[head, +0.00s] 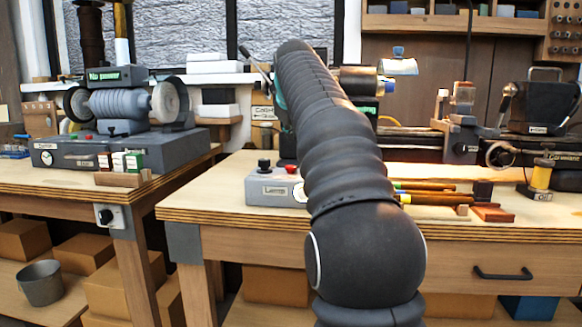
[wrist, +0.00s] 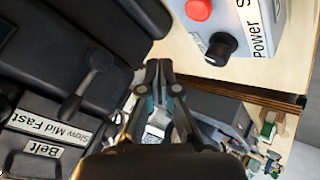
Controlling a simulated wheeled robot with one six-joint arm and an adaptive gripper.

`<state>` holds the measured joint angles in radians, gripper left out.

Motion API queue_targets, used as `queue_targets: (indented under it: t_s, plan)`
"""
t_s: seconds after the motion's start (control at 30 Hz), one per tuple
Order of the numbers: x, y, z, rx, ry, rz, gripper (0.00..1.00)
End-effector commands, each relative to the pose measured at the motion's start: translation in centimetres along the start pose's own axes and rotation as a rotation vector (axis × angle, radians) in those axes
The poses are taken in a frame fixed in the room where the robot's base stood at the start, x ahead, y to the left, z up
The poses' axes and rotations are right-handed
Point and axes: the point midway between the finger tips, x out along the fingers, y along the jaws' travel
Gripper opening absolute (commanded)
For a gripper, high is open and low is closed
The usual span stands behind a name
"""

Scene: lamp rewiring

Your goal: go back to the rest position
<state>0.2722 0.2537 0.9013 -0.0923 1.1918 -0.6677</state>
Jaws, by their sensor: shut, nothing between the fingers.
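My gripper (wrist: 159,72) shows in the wrist view with its two fingers close together and nothing between them. It hangs in the air beside a dark machine (wrist: 62,55) with a lever and speed labels. A grey power box (wrist: 235,18) with a red button and a black knob is above and right of the fingers, apart from them. In the head view my arm rises across the middle over the right bench (head: 225,190) and hides most of the gripper and part of the lathe area behind it.
A polishing machine (head: 118,104) stands on the left bench (head: 70,182). The grey control box (head: 272,189) sits at the right bench's front. A gap separates the benches.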

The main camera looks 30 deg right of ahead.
Motion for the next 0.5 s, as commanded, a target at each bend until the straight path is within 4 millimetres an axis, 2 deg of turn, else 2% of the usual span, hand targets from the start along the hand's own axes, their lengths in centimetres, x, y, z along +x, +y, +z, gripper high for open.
queue_targets:
  t_s: [0.37,0.5]
  plan:
    - [-0.02,-0.01,0.01,0.0,0.0,0.0,0.0]
    - [-0.66,-0.94,0.32,0.012,0.0,-0.011,0.0]
